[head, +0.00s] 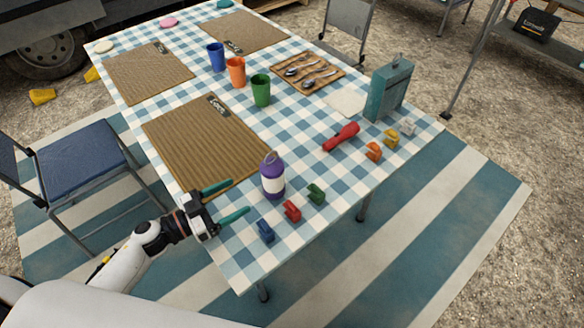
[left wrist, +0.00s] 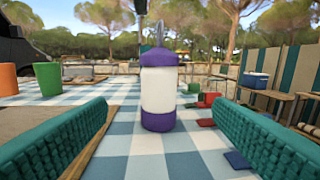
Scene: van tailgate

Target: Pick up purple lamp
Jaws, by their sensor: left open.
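The purple lamp (head: 272,176) stands upright near the front of the checked table (head: 235,272). It has a white middle band and a wire handle on top. In the left wrist view the lamp (left wrist: 159,95) stands ahead, between my two open fingers and beyond their tips. My left gripper (head: 241,198), with teal fingers, is open and empty to the left of the lamp in the head view. The fingers point toward the lamp and do not appear to touch it. My right gripper does not show in either view.
Blue (head: 265,230), red (head: 292,210) and green (head: 316,194) clips lie close to the lamp's right. A brown placemat (head: 200,145) lies behind it.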

